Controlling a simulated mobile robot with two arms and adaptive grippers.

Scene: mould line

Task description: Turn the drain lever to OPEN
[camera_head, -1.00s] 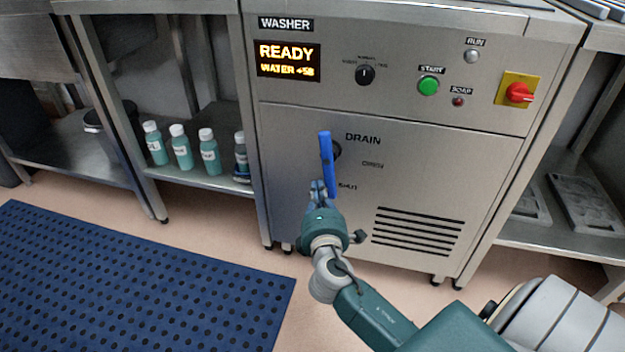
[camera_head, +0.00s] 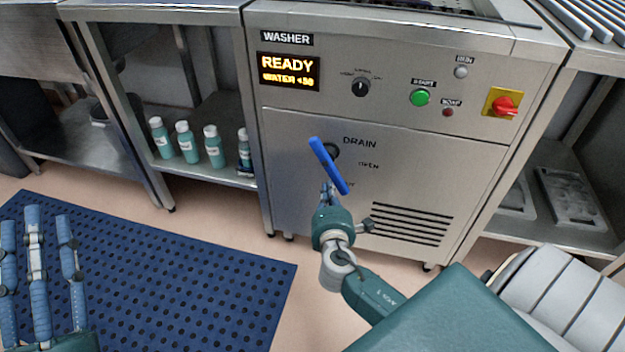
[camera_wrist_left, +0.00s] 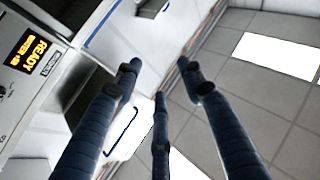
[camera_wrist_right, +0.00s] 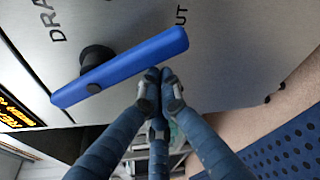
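The blue drain lever (camera_head: 328,166) is on the front of the washer (camera_head: 290,200), on a dark round pivot. It is tilted, with its upper end to the left and its lower end to the right, below the OPEN label (camera_head: 369,165). The lever largely hides the SHUT label. My right gripper (camera_head: 328,188) is just below the lever's lower part. In the right wrist view its fingertips (camera_wrist_right: 160,82) are together at the edge of the lever (camera_wrist_right: 125,65); I cannot tell if they touch. My left gripper (camera_head: 38,215) is open and empty, over the blue mat.
Washer controls above include a green START button (camera_head: 420,97), a dial (camera_head: 360,87) and a red switch (camera_head: 505,106). The display (camera_head: 289,71) reads READY. Teal bottles (camera_head: 188,142) stand on the left shelf. Mould trays (camera_head: 575,200) lie on the right shelf. The blue mat (camera_head: 200,270) is clear.

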